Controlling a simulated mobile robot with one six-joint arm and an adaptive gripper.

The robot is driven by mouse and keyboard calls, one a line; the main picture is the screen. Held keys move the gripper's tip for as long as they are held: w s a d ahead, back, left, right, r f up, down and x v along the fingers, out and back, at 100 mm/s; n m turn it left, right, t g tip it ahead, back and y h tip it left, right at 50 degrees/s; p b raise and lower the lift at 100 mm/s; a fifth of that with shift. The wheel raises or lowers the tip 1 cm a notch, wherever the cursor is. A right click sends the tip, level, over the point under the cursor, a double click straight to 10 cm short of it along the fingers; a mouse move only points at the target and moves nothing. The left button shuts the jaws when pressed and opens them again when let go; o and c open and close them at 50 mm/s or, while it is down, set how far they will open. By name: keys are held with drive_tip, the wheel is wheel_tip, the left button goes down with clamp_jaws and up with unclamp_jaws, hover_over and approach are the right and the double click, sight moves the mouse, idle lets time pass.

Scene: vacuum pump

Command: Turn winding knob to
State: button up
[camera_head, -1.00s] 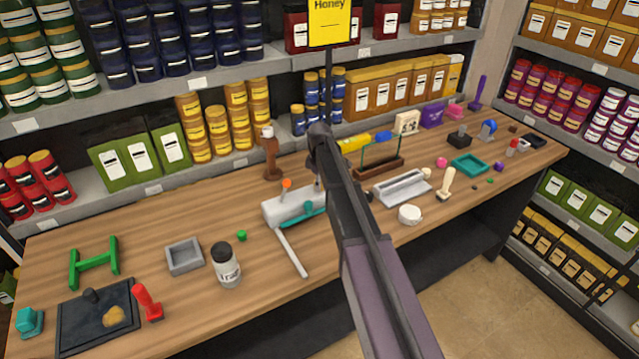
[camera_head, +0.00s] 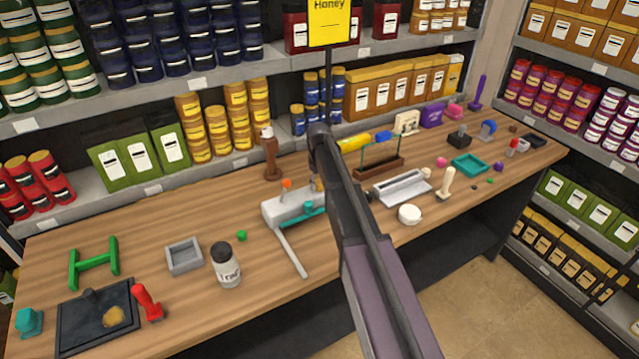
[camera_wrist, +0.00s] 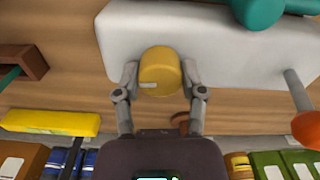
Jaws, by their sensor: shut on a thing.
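The vacuum pump is a white box (camera_head: 283,208) on the wooden table in the head view, left of my arm. It also shows as a white body (camera_wrist: 210,55) in the wrist view. A round yellow knob (camera_wrist: 160,66) with a pale marker bar sits at the edge of this body. My gripper (camera_wrist: 161,78) is shut on the knob, with one finger on each side. An orange-tipped lever (camera_head: 286,185) and a teal part (camera_head: 312,211) are on the pump. My gripper is mostly hidden behind my arm in the head view.
A white bar (camera_head: 291,254) sticks out from the pump toward the table's front. A white jar (camera_head: 226,266) and grey tray (camera_head: 184,255) stand to the left. A brown bottle (camera_head: 271,157) stands behind. A wooden stand (camera_head: 379,166) is right of my arm.

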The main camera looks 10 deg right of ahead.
drive_tip(key=m, duration=0.5)
drive_tip(key=shift+m, duration=0.3)
drive_tip(key=m, duration=0.5)
drive_tip(key=shift+m, duration=0.3)
drive_tip(key=m, duration=0.9)
drive_tip(key=shift+m, duration=0.4)
drive_tip(key=m, duration=0.4)
drive_tip(key=shift+m, duration=0.3)
drive_tip(key=m, duration=0.4)
drive_tip(key=shift+m, duration=0.3)
drive_tip(key=m, duration=0.4)
drive_tip(key=shift+s+m, duration=0.1)
drive_tip(key=shift+m, duration=2)
